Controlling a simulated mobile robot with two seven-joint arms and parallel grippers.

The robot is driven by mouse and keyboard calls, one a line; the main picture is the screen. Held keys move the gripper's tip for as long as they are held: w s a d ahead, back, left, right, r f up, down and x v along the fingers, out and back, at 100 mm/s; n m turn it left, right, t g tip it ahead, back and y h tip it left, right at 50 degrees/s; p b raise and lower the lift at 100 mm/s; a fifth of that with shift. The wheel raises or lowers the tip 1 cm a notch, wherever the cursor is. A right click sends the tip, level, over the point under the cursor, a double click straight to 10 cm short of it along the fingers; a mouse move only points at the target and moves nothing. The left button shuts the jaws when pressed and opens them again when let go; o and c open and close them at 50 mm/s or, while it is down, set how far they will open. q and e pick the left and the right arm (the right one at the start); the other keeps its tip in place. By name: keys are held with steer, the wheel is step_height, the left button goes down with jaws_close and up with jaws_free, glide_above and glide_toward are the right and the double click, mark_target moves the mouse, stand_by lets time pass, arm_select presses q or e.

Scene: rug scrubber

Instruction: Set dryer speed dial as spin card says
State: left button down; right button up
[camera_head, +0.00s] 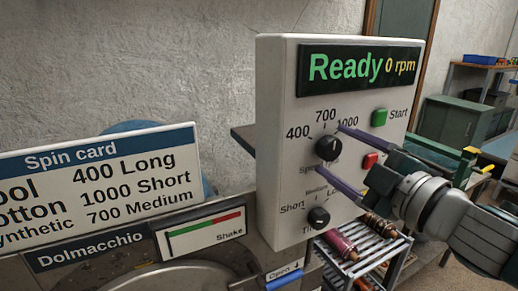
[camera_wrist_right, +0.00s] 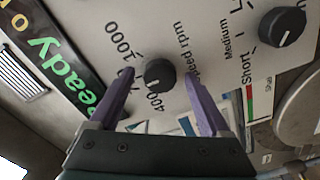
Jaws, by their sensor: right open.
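The dryer's control box (camera_head: 277,120) is white, with a display reading "Ready 0 rpm" (camera_head: 360,67). The black speed dial (camera_head: 328,148) has 400, 700 and 1000 around it. In the wrist view the speed dial (camera_wrist_right: 160,74) shows a pale mark on the side toward 400. My right gripper (camera_head: 323,146) is open, its purple fingers on either side of the dial with visible gaps in the wrist view (camera_wrist_right: 160,74). The spin card (camera_head: 100,180) lists 400 Long, 1000 Short and 700 Medium; its left edge is cut off. My left gripper is out of view.
A second black dial (camera_head: 318,217), marked Short, Medium and Long, sits below the speed dial. Green Start (camera_head: 379,117) and red (camera_head: 370,160) buttons are close to my right fingers. A Dolmacchio label (camera_head: 90,250) and an Open handle (camera_head: 283,276) are lower left.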

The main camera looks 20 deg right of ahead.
steer(key=s+b, duration=0.2)
steer(key=s, duration=0.8)
steer(key=shift+d, duration=0.4)
